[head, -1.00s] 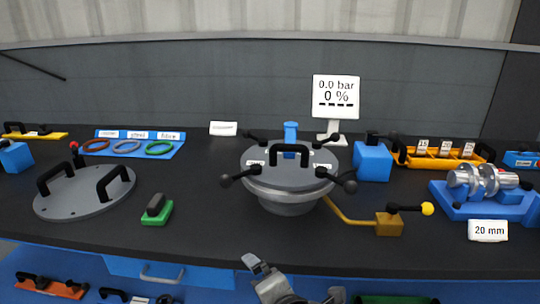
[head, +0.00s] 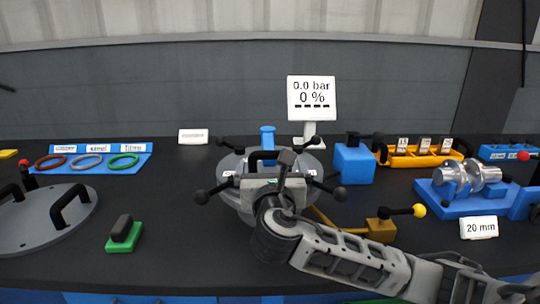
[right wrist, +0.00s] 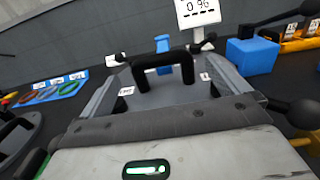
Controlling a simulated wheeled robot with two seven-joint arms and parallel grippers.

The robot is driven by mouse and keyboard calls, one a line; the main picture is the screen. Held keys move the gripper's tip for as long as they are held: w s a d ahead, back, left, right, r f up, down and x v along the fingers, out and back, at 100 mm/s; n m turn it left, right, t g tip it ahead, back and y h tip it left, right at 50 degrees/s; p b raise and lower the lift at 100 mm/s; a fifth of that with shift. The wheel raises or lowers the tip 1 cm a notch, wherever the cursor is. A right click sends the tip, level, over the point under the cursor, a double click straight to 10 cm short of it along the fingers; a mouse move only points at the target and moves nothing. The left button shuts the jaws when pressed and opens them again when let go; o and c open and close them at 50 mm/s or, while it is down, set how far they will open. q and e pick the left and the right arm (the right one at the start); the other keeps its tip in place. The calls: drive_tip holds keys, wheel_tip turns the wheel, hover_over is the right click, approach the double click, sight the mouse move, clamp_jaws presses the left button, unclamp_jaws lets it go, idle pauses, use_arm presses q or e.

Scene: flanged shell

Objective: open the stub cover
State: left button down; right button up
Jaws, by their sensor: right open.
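The stub cover (head: 230,163) is a round grey lid on the flanged shell in the middle of the bench, with a black bar handle (right wrist: 162,60) on top. Black-knobbed swing bolts (head: 201,197) stick out around its rim. My right gripper (head: 276,174) is over the near part of the cover and hides much of it and of the shell. In the right wrist view its two grey fingers stand apart, left and right of the handle, which lies ahead between them. The gripper is empty. I cannot tell whether it touches the handle. My left gripper is out of view.
The display (head: 312,98) behind the cover reads 0.0 bar and 0 %. A yellow-knobbed lever (head: 400,211) and a blue block (head: 353,163) stand to the right.

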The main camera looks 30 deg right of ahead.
sight(270, 156)
drive_tip(key=x, duration=0.6)
drive_tip(key=shift+w+d, duration=0.1)
drive_tip(key=shift+w, duration=0.2)
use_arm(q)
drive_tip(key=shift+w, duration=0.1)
